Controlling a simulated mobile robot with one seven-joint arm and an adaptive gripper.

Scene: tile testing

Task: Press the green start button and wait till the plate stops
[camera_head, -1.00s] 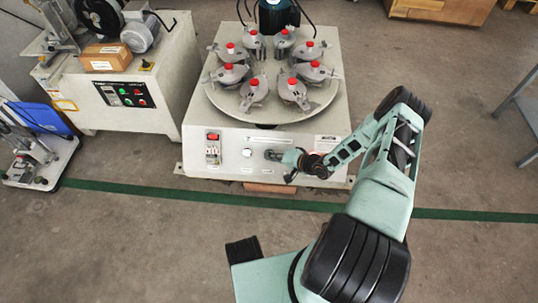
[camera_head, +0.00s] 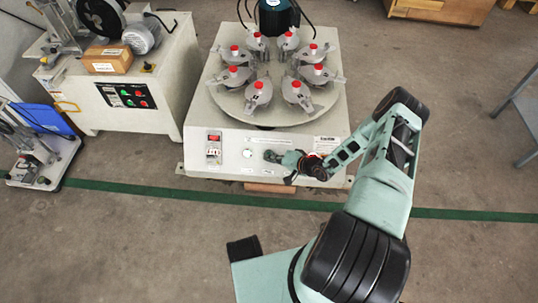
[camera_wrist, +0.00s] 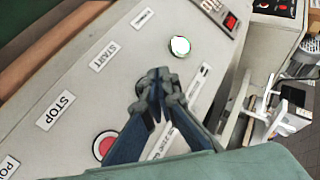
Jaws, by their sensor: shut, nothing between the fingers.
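The start button (camera_wrist: 180,46) is a round, pale, bright button with a green rim in the wrist view. It also shows in the head view (camera_head: 248,153) on the machine's front panel. My gripper (camera_wrist: 154,82) is shut and empty, its tips beside the button and apart from it in the picture; the gap in depth cannot be told. In the head view my gripper (camera_head: 270,156) is just right of the button. The round plate (camera_head: 276,116) lies on top of the machine and carries several grey holders with red knobs (camera_head: 258,85).
A red button (camera_wrist: 105,145) is left of my fingers in the wrist view, near the STOP label (camera_wrist: 54,110). A red switch (camera_head: 214,137) is on the panel's left. Another machine (camera_head: 125,96) stands at left. The floor in front is clear.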

